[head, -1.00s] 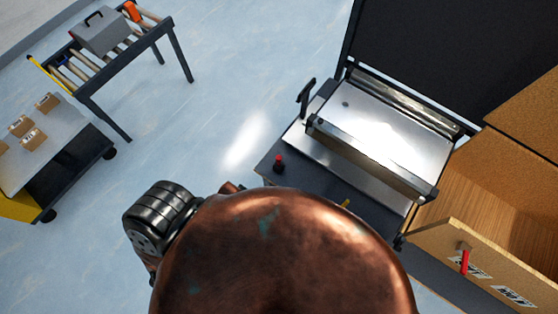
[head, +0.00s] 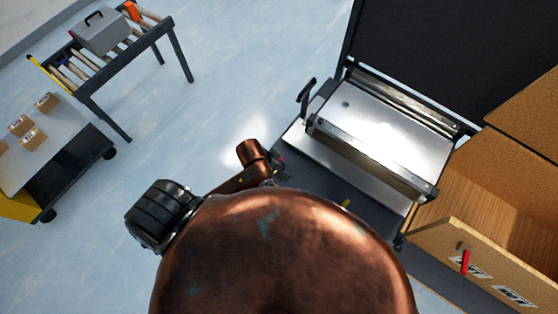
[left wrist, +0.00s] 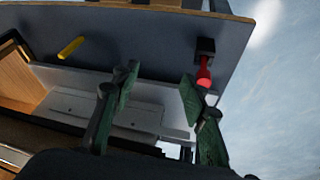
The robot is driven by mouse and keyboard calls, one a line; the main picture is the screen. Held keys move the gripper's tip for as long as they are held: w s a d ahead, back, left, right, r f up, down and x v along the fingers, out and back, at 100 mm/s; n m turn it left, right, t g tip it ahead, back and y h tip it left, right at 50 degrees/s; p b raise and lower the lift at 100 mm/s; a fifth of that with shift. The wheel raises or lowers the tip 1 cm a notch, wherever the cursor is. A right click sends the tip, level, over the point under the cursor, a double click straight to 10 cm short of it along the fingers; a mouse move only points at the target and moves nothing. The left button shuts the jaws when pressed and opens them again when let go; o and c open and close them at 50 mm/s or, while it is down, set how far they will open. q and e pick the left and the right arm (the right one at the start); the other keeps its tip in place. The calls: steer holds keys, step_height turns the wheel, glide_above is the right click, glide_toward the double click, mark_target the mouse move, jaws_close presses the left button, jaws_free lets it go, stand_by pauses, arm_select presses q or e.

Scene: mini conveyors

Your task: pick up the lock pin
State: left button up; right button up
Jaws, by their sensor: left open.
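Which piece is the lock pin is not certain. A red-tipped piece on a black base (left wrist: 204,70) stands on the dark tabletop in the left wrist view; in the head view my gripper now hides it. A small yellow peg (head: 346,203) lies on the same dark top, and it also shows in the left wrist view (left wrist: 70,47). My left gripper (left wrist: 160,80) is open and empty. Its right finger is right beside the red piece in that view, overlapping its lower end; contact cannot be told. In the head view the left gripper (head: 279,164) is at the table's left corner. My right gripper is out of view.
A metal machine with a hinged bar (head: 370,155) and black lever (head: 306,92) stands behind the gripper. An open cardboard box (head: 435,236) with a red piece (head: 465,262) is at right. A roller stand (head: 88,78) and a cart with small boxes (head: 60,135) are far left.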

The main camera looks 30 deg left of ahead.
arm_select(q)
steer(key=w+d+f+m+g, duration=0.1)
steer(key=w+d+g, duration=0.1)
steer(key=w+d, duration=0.2)
steer(key=w+a, duration=0.1)
steer(key=a, duration=0.2)
steer(key=w+a+g+y, duration=0.1)
steer(key=a, duration=0.2)
steer(key=w+a+f+n+y, duration=0.1)
steer(key=a, duration=0.2)
steer(key=shift+g, duration=0.3)
steer(key=shift+w+a+f+y, duration=0.15)
steer(key=shift+a+y, duration=0.15)
steer(key=shift+a, duration=0.05)
steer(key=f, duration=0.3)
steer(key=f+b, duration=0.1)
steer(key=f, duration=0.3)
steer(key=shift+w+f, duration=0.2)
steer(key=shift+f, duration=0.05)
jaws_close()
